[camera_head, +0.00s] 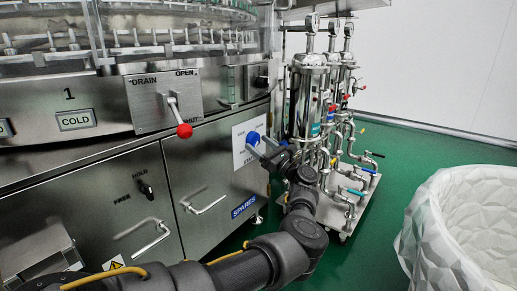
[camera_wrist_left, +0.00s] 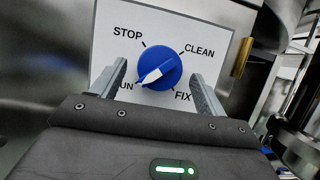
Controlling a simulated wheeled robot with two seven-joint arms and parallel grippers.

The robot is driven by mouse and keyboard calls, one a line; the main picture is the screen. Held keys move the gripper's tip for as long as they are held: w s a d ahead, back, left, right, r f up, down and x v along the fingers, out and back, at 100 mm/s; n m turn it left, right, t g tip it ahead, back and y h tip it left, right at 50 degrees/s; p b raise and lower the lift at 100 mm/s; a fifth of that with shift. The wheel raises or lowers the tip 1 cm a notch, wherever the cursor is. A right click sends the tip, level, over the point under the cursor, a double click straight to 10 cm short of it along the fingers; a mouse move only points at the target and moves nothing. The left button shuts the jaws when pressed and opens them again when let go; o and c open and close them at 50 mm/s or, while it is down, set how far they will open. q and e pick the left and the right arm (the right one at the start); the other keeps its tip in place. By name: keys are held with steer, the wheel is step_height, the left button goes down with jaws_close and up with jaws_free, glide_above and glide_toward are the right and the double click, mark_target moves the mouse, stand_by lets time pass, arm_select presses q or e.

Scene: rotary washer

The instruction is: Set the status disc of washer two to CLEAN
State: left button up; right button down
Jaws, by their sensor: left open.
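The status disc (camera_wrist_left: 158,66) is a round blue knob with a white pointer on a white label panel (camera_wrist_left: 212,45). The panel reads STOP, CLEAN, FIX and a partly hidden word ending in "UN". The pointer's white end points down-left, toward that word. In the head view the disc (camera_head: 253,138) sits on the washer's right front. My left gripper (camera_wrist_left: 158,69) is open, facing the panel, with one finger on each side of the disc; gaps show between fingers and disc. It also shows beside the disc in the head view (camera_head: 266,146). My right gripper is out of view.
A red-knobbed DRAIN lever (camera_head: 184,130) sticks out left of the disc. Door handles (camera_head: 206,205) project below. Steel filter columns and pipes (camera_head: 312,100) stand close on the right. A white faceted bin (camera_head: 430,225) stands on the green floor at right.

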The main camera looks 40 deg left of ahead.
arm_select(q)
steer(key=shift+a+r, duration=0.15)
steer(key=shift+a, duration=0.25)
